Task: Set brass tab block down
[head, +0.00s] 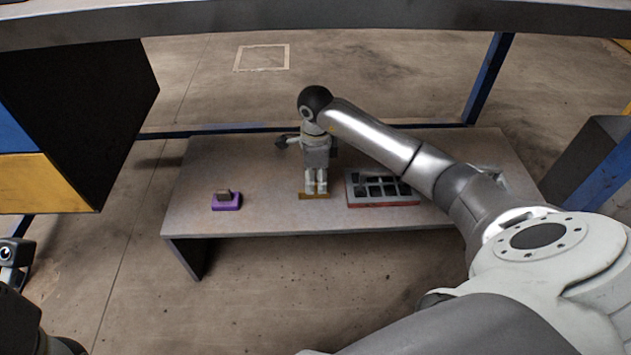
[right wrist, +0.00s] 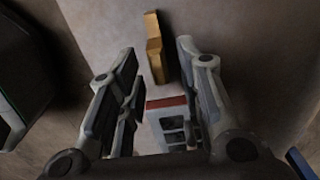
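The fingers are spread, with visible space on both sides of the block. The block seems to rest on the table. Part of my left arm (head: 14,252) shows at the lower left edge of the head view; its fingers cannot be made out.
The grey table (head: 240,165) holds a purple block with a grey tab (head: 227,204) on the left. The tabletop between purple block and brass block is clear.

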